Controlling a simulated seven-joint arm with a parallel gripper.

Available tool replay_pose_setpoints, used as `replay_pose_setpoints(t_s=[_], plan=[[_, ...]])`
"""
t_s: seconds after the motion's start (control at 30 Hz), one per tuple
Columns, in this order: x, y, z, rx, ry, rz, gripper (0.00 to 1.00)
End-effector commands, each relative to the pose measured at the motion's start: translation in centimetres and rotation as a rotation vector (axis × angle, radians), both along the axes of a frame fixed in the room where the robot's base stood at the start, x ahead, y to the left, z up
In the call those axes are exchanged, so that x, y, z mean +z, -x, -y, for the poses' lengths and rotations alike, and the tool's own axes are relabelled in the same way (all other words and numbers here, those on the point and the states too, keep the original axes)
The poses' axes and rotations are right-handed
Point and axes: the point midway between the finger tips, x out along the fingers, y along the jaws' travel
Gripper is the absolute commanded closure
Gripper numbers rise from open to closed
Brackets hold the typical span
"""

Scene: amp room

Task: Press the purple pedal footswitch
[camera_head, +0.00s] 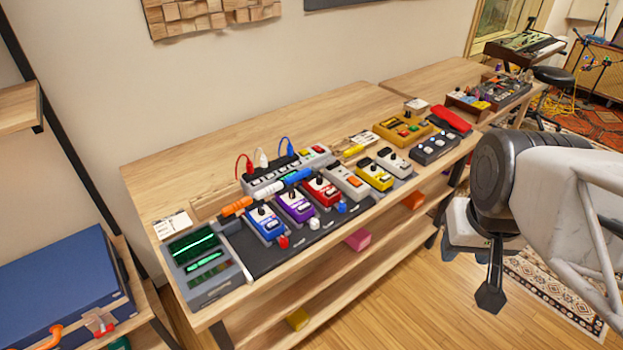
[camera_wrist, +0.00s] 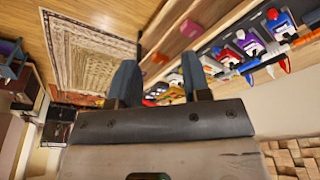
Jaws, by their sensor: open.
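The purple pedal (camera_head: 295,207) sits on the wooden table in a row of pedals, between a blue pedal (camera_head: 266,222) on its left and a red pedal (camera_head: 322,192) on its right. Its footswitch is too small to make out clearly. The purple pedal also shows in the wrist view (camera_wrist: 250,44), at the upper right. My gripper (camera_head: 489,290) is in front of the table at the right, well away from the purple pedal. In the wrist view its two fingers (camera_wrist: 161,82) are apart with nothing between them.
A grey device with a green display (camera_head: 203,265) stands at the table's left end. Upright coloured cable plugs (camera_head: 265,160) rise behind the pedals. Lower shelves (camera_head: 330,262) run under the tabletop. The floor (camera_head: 420,300) before the table is mostly clear. A blue case (camera_head: 60,285) is at left.

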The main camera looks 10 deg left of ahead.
Motion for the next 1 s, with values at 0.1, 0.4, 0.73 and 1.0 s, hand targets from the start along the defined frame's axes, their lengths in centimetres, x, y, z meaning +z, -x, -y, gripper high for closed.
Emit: replay_pose_setpoints(t_s=[0.1,0.4,0.73,1.0], plan=[[0.0,0.0,0.0,0.0,0.0,0.0,0.75],[0.0,0.0,0.0,0.0,0.0,0.0,1.0],[0.0,0.0,0.0,0.0,0.0,0.0,1.0],[0.0,0.0,0.0,0.0,0.0,0.0,1.0]])
